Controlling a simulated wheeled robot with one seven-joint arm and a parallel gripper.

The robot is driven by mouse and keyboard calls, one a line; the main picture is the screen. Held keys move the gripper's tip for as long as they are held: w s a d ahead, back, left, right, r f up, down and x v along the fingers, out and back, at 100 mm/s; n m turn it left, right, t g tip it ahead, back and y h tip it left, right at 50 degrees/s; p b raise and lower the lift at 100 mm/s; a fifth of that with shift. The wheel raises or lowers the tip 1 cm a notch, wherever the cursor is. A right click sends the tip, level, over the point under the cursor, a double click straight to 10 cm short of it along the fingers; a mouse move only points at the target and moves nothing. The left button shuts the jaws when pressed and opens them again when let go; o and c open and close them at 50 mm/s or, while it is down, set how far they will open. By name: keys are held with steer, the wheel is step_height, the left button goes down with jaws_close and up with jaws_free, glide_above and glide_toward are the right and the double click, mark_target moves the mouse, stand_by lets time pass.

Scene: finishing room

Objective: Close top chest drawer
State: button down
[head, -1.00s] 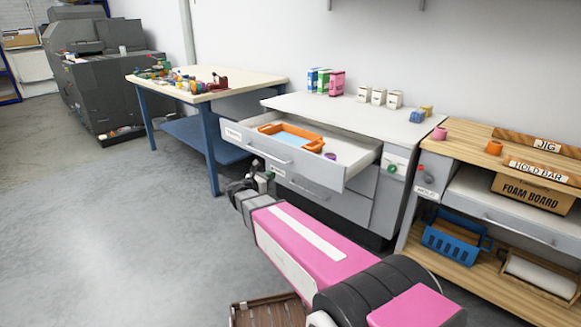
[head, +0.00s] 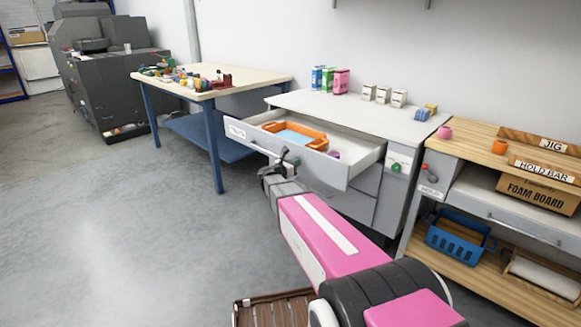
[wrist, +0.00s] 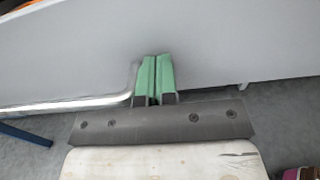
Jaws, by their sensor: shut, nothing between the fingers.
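The top chest drawer (head: 313,171) is pulled out from the grey chest (head: 350,113). An orange tray (head: 294,134) with a blue inside and a small purple thing (head: 333,154) lie in it. My gripper (head: 286,161) is at the drawer's front, near its bar handle. In the wrist view my gripper's green fingers (wrist: 153,78) are together and empty, pointing at the grey drawer front (wrist: 205,45). The handle (wrist: 70,106) ends just left of the fingers. Whether the fingertips touch the front I cannot tell.
A blue-legged table (head: 213,84) with small items stands left of the chest. A wooden bench (head: 470,146) with a blue basket (head: 458,238) stands at the right. A brown slatted thing (head: 275,308) is low in front. Floor at the left is clear.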

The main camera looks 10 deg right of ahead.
mark_target(340, 146)
steer(key=shift+w+d, duration=0.15)
steer(key=shift+d, duration=0.1)
steer(key=x, duration=3.5)
